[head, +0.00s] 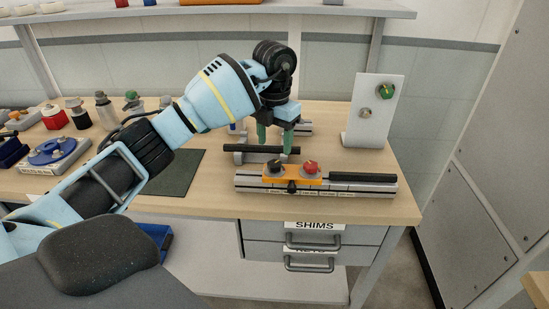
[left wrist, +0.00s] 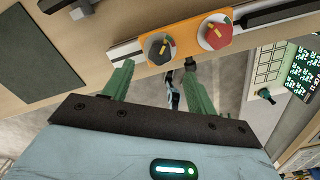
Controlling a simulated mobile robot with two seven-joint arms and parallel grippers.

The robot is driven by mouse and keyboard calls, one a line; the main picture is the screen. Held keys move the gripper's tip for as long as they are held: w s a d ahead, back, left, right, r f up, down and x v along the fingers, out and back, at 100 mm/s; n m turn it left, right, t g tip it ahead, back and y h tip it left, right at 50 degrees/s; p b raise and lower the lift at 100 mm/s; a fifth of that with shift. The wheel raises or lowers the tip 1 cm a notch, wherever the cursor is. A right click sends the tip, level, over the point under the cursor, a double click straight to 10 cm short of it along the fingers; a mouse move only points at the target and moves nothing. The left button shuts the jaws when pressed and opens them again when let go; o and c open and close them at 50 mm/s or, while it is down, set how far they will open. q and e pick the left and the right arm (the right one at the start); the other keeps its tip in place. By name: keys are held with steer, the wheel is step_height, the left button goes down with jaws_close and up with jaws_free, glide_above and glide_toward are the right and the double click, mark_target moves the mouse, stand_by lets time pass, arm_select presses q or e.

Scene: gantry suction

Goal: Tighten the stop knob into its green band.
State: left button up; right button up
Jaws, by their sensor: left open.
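An orange block (head: 292,176) sits on a silver rail and carries a dark knob (head: 275,167) and a red knob (head: 311,167). A small black knob (head: 291,187) sticks out of its front face. In the left wrist view, the dark knob (left wrist: 159,50) and the red knob (left wrist: 216,32) show coloured marks. My left gripper (head: 275,143) is open and empty, above and behind the block in the head view. Its green fingers (left wrist: 155,76) touch nothing. My right gripper is not in view.
An upright white panel (head: 374,113) with a green knob (head: 386,91) stands at right. A dark mat (head: 172,174) and a blue round fixture (head: 52,151) lie left.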

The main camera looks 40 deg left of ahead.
mark_target(274, 163)
arm_select(q)
step_height(274, 163, down, 5)
steer(key=shift+f, duration=0.5)
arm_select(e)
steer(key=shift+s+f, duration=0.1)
arm_select(q)
steer(key=c, duration=1)
steer(key=shift+r+m, duration=0.15)
steer(key=shift+m, duration=0.65)
steer(key=shift+m+p, duration=0.3)
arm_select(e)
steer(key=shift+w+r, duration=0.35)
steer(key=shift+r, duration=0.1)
